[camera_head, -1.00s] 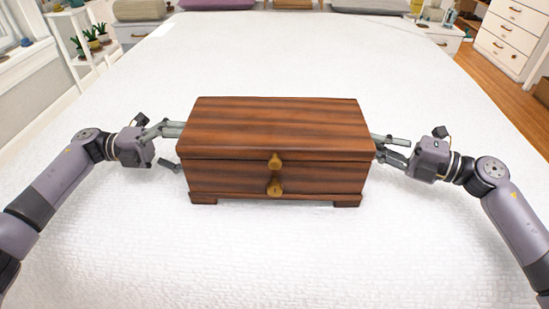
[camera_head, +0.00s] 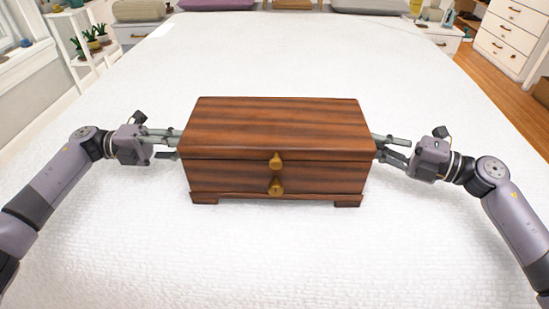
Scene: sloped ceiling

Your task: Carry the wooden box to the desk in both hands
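The wooden box (camera_head: 277,128) is dark striped wood with a closed lid, short feet and a brass clasp (camera_head: 276,161) on its front. It sits level on the white bed, in the middle of the view. My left gripper (camera_head: 176,145) is at the box's left side, its fingers a little apart and reaching to the box. My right gripper (camera_head: 380,146) is at the right side in the same way, its fingers also apart. The fingertips are partly hidden at the box's sides, so I cannot tell whether either grips anything. I cannot make out a desk.
The white quilted bed (camera_head: 290,255) fills the middle, clear around the box. Pillows (camera_head: 215,5) lie at its far end. A white plant shelf (camera_head: 85,45) is at the left. White drawers (camera_head: 510,40) stand at the right on wooden floor (camera_head: 500,85).

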